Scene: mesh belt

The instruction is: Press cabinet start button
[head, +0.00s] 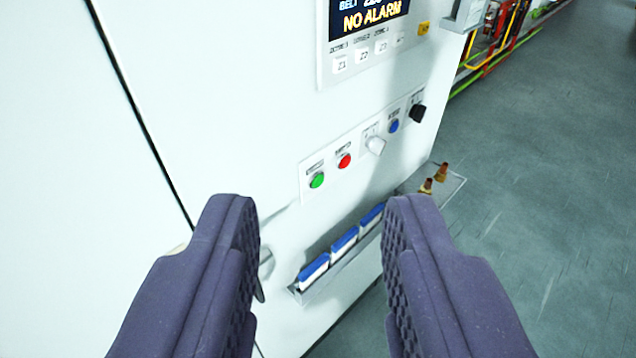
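The white cabinet (240,100) fills the left and middle of the view and looks tilted. A button strip (329,179) on its face carries a green button (317,180) at the left end. To its right are a red button (344,161), a white knob (376,145), a blue button (394,125) and a black knob (418,112). The labels are too small to read. My gripper (322,235) is open and empty, its two purple fingers wide apart. The green button shows above the gap between the fingertips, and nothing touches it.
A display (368,20) reading "NO ALARM" sits above the strip. A narrow shelf (385,240) below holds several blue-and-white boxes (343,240) and brown-tipped items (440,172). Grey floor (530,150) is open at the right.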

